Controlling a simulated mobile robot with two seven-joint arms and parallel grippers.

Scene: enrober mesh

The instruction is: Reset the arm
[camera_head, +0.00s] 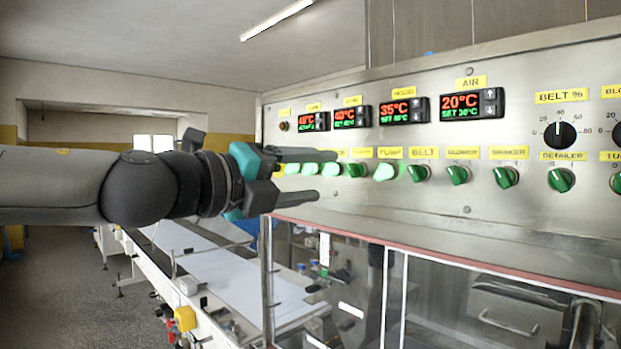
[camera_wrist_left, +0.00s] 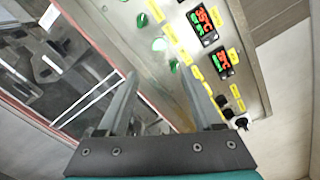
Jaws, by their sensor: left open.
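My left arm (camera_head: 140,188) reaches in from the left, and its left gripper (camera_head: 326,175) is in front of the control panel (camera_head: 420,205). Its two dark fingers are spread apart with nothing between them. In the head view they overlap the left end of the row of lit green knobs; I cannot tell whether they touch the panel. In the left wrist view the gripper (camera_wrist_left: 160,82) also shows open and empty, with green knobs and temperature displays beyond the fingers. My right gripper is not in view.
Several red and green temperature displays (camera_head: 472,106) and a row of green knobs (camera_head: 418,173) line the panel. A glazed enclosure (camera_head: 450,300) lies below it. A white conveyor belt (camera_head: 215,272) runs at the lower left. The floor (camera_head: 65,290) at the far left is clear.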

